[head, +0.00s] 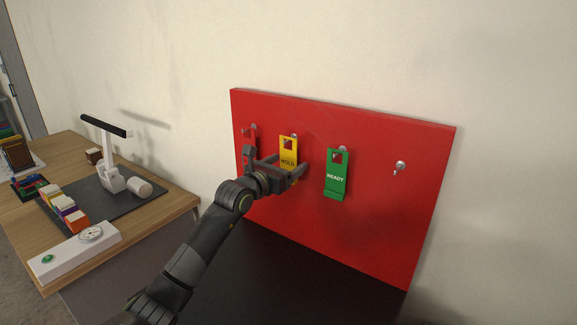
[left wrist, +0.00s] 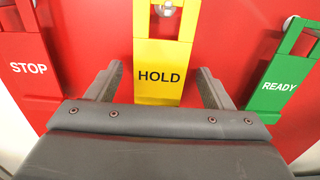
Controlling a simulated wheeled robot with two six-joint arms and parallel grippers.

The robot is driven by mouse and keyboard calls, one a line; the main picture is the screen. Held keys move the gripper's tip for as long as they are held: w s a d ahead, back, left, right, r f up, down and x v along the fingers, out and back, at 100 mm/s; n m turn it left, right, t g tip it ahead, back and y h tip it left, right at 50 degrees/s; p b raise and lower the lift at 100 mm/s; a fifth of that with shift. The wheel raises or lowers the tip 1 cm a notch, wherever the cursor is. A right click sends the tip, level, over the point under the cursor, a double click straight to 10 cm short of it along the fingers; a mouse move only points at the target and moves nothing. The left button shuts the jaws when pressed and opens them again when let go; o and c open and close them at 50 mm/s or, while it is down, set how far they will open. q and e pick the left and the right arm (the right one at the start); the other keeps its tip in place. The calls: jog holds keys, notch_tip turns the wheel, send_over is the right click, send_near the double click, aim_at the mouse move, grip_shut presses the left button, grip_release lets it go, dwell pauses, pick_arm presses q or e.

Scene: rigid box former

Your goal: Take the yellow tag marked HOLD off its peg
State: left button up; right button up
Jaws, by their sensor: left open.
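The yellow HOLD tag (head: 289,147) hangs on its peg on the red board (head: 375,230), between two other tags. In the left wrist view the HOLD tag (left wrist: 160,72) is centred, and the round end of its peg (left wrist: 168,8) shows in the tag's opening. My left gripper (head: 276,162) is open in front of the tag's lower part. In the wrist view its two fingers (left wrist: 160,86) stand on either side of the tag, with a gap on both sides. My right gripper is not in view.
A red STOP tag (left wrist: 28,68) hangs left of HOLD, and a green READY tag (head: 337,175) hangs right of it. A bare peg (head: 400,166) is farther right. A wooden table (head: 70,150) with a white press-like device (head: 110,170) stands at left.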

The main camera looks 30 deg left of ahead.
pick_arm(q)
jog(key=c, duration=1)
jog(key=shift+c, duration=0.2)
jog(key=shift+s+a+r+b, duration=0.1)
jog(key=shift+s+r+b, duration=0.05)
jog(key=shift+r+b, duration=0.5)
jog(key=s+a+b, duration=0.2)
jog(key=s+b, duration=0.3)
jog(key=s, duration=1.2)
jog(key=shift+s+a+b, duration=0.2)
jog(key=shift+s+b, duration=0.1)
jog(key=shift+b, duration=0.1)
jog(key=shift+r, duration=0.1)
